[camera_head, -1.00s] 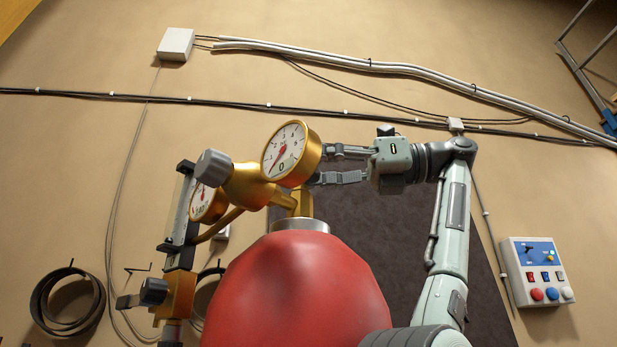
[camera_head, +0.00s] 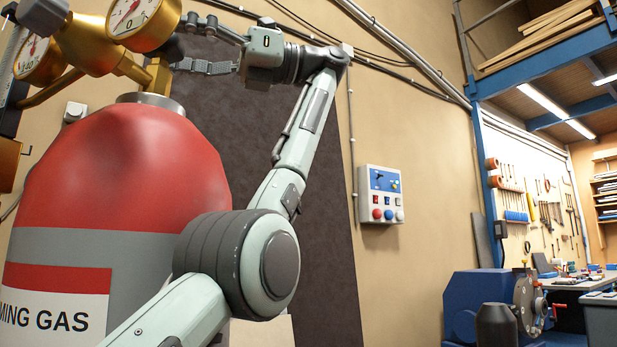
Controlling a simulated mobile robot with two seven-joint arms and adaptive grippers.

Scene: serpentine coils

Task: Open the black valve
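A dark grey-black knob (camera_head: 43,14), which may be the black valve, sits on the brass regulator (camera_head: 85,42) at the upper left, partly cut off by the top edge. The regulator is mounted on top of the red gas cylinder (camera_head: 125,160).
A second gauge (camera_head: 32,57) is at the left edge. A control box (camera_head: 381,195) with colored buttons hangs on the wall. A blue machine (camera_head: 480,305) and a workbench (camera_head: 580,283) stand at the lower right. A blue-framed loft (camera_head: 545,58) is above.

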